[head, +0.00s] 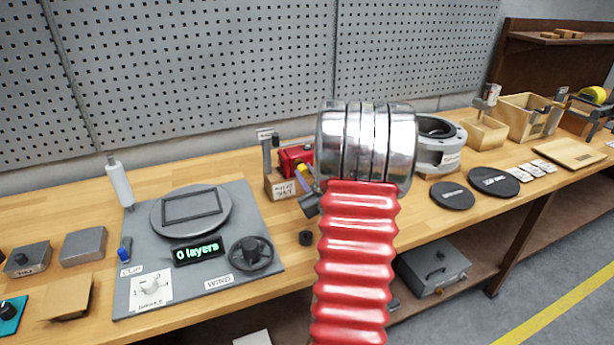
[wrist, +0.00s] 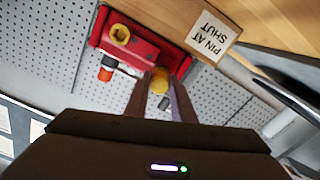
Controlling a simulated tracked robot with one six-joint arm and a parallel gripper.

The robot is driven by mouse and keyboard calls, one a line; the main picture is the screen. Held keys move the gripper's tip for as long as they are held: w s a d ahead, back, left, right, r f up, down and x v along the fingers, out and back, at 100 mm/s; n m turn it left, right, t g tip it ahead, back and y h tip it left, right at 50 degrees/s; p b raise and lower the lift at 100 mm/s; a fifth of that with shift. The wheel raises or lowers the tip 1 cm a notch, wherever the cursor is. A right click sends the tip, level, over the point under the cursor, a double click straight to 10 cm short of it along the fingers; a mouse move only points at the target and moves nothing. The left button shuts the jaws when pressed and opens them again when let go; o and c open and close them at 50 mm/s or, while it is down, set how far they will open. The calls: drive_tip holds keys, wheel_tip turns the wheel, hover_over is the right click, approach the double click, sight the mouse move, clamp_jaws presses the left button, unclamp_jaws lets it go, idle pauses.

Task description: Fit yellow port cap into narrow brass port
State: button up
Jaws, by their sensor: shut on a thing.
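The yellow port cap (wrist: 160,80) is between the fingertips of my gripper (wrist: 161,98) in the wrist view, and the jaws are shut on it. The cap lies against the lower right edge of the red actuator body (wrist: 145,47) in the picture; I cannot tell if it touches. A yellow-brass ringed port (wrist: 120,34) shows on the body's upper left. No second brass port is clearly visible; the cap and fingers may hide it. In the head view the red actuator (head: 293,157) is partly hidden behind my arm, with my gripper (head: 305,183) just in front of it.
A wooden block with a "PIN AT SHUT" label (wrist: 212,35) adjoins the actuator. An orange-and-black fitting (wrist: 107,68) sticks out from its left side. A grey panel with a handwheel (head: 251,253) stands left on the bench, and a grey flanged ring (head: 450,150) stands right.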

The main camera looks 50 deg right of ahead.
drive_tip(key=shift+w+d, duration=0.35)
drive_tip(key=shift+w, duration=0.15)
drive_tip(key=o, duration=1.1)
drive_tip(key=shift+c, duration=0.2)
drive_tip(key=v, duration=1.3)
drive_tip(key=shift+s+a, duration=0.25)
drive_tip(key=shift+s, duration=0.05)
